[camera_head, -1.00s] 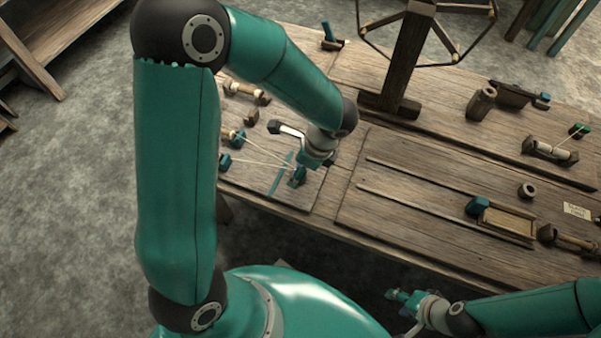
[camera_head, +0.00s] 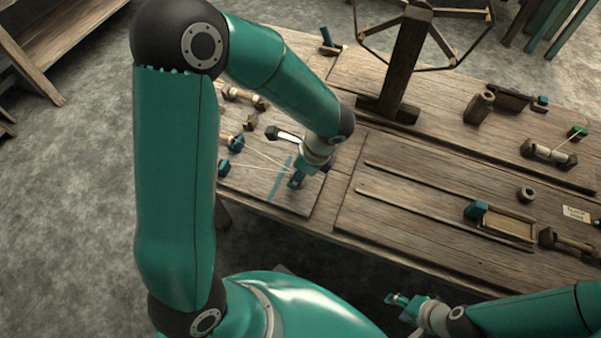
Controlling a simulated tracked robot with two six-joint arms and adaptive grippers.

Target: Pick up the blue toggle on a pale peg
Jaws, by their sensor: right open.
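A small blue toggle (camera_head: 236,142) sits by a pale peg at the left of the bench; another blue piece (camera_head: 223,168) lies just below it. I cannot tell for certain which of the two is on the pale peg. Thin pale threads run from there towards my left gripper (camera_head: 296,181), which is low over the small board (camera_head: 255,180), right of both blue pieces. Its fingers are too small and too hidden to show whether they are open. My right gripper (camera_head: 398,300) is open and empty, off the bench's front edge and far from the blue pieces.
A teal strip (camera_head: 279,178) lies on the board beside my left gripper. A wooden post (camera_head: 405,65) stands at the back. A blue block (camera_head: 474,210) with a wooden tray (camera_head: 508,223), a ring (camera_head: 526,194) and a spool (camera_head: 550,153) are at the right. The middle boards are mostly clear.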

